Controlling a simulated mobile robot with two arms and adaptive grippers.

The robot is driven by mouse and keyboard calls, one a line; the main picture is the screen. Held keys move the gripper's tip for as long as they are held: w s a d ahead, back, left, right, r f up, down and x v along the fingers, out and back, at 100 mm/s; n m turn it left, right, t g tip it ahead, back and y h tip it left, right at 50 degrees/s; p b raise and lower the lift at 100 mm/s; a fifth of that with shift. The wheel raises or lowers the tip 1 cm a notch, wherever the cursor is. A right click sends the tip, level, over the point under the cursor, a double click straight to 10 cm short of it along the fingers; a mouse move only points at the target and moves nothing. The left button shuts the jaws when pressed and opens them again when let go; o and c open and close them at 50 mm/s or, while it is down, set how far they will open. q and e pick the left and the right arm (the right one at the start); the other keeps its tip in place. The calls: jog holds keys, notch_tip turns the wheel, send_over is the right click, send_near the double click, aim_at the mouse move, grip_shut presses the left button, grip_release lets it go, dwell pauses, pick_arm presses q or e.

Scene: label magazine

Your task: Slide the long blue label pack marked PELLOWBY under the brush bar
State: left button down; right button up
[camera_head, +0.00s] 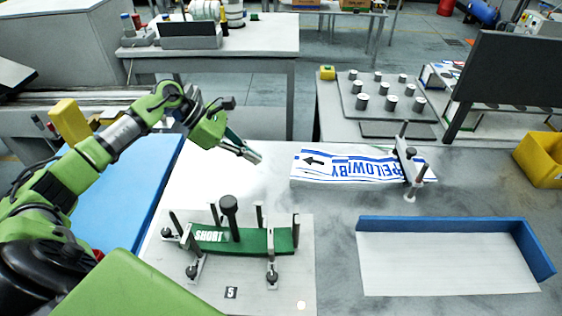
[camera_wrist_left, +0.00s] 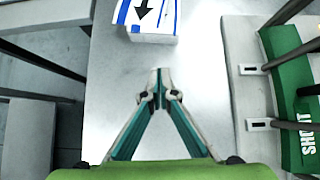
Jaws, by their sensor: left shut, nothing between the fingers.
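The PELLOWBY label pack (camera_head: 340,168), white with blue lettering and a black arrow, lies flat on the grey table in the head view. A bar on posts (camera_head: 408,163), apparently the brush bar, crosses over its right part, and some of the pack shows to the right of the bar. My left gripper (camera_head: 256,156) is shut and empty, just left of the pack's left end and apart from it. In the left wrist view the closed fingertips (camera_wrist_left: 160,73) point at the pack's near end (camera_wrist_left: 153,38), with bare table between. My right gripper is not in view.
A green SHORT pack (camera_head: 255,241) sits among clamps and posts on a plate in front. A blue-edged white tray (camera_head: 450,268) is at front right. A yellow bin (camera_head: 541,158) stands far right. A rack of metal cylinders (camera_head: 385,115) is behind the pack.

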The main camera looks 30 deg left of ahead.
pick_arm(q)
jog(key=x, duration=0.2)
jog(key=p+x, duration=0.2)
jog(key=x, duration=0.1)
jog(key=shift+w+d+f, duration=0.15)
jog(key=shift+w+d, duration=0.05)
jog(key=shift+w, duration=0.2)
jog(key=shift+w+d+p, duration=0.25)
jog(key=shift+d+p, duration=0.05)
jog(key=shift+d, duration=0.2)
jog(key=shift+w+d+p, duration=0.25)
jog(key=shift+d+p, duration=0.05)
jog(key=shift+d, duration=0.2)
jog(key=shift+w+d, duration=0.2)
jog(key=shift+d, duration=0.3)
